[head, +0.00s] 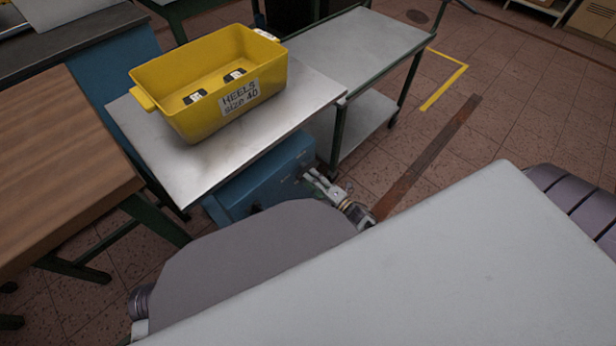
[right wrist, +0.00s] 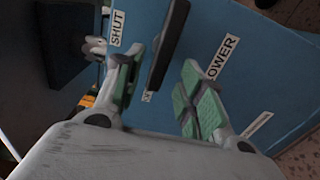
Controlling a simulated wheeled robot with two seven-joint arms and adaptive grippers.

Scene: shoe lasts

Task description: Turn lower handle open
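A blue cabinet (head: 262,180) stands under the metal worktop in the head view. Its face (right wrist: 255,65) fills much of the right wrist view, with a label reading LOWER (right wrist: 221,57) and one reading SHUT (right wrist: 117,28). A long dark handle (right wrist: 172,32) stands out from this face, tilted in the picture. My right gripper (right wrist: 161,63) is open, its green-padded fingers on either side of the handle's near end, with gaps showing. In the head view my right gripper (head: 322,187) is beside the cabinet's right side; the handle between its fingers cannot be made out there. My left gripper is out of view.
A yellow bin (head: 165,82) labelled HEELS size 40 stands on the metal worktop (head: 185,165), holding dark pieces. A grey-topped cart (head: 350,45) is behind to the right, and a wooden table (head: 55,150) is at the left. Floor right of the cabinet is mostly open.

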